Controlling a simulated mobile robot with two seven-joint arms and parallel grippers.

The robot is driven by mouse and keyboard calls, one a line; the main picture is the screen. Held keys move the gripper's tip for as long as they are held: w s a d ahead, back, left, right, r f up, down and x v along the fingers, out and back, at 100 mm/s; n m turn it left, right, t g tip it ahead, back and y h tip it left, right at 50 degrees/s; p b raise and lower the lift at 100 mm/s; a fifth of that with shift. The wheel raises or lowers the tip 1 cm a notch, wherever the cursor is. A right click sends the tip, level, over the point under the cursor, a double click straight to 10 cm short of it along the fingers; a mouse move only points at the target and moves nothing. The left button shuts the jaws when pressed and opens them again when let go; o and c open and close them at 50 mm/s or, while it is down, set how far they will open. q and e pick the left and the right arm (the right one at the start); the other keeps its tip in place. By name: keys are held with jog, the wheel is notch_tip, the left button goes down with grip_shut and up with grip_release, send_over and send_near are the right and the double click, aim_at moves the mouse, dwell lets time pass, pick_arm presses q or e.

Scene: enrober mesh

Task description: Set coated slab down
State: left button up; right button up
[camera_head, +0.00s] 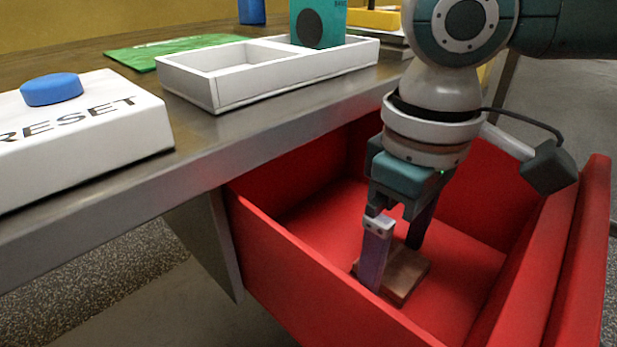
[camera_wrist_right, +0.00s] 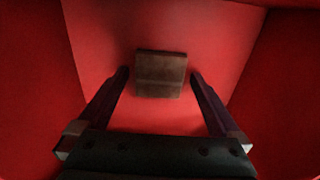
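A brown slab (camera_head: 405,274) lies flat on the floor of an open red drawer (camera_head: 310,275). In the right wrist view the slab (camera_wrist_right: 161,76) shows as a brown block between and just beyond my fingertips, with a gap on each side. My right gripper (camera_head: 391,266) points down into the drawer, its fingers spread and apart from the slab. It is open and empty; one finger hides part of the slab in the head view. My left gripper is in neither view.
A metal-edged table (camera_head: 225,150) stands left of the drawer. On it are a white two-part tray (camera_head: 215,97), a teal box (camera_head: 318,24), a green sheet (camera_head: 135,57) and a white RESET block (camera_head: 95,132) with a blue button (camera_head: 50,89). The drawer walls surround my right gripper.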

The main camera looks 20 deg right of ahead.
aim_at(392, 263)
jog(key=shift+r, duration=0.1)
notch_tip(392, 263, up, 12)
jog(key=p, duration=0.5)
jog(key=shift+r, duration=0.1)
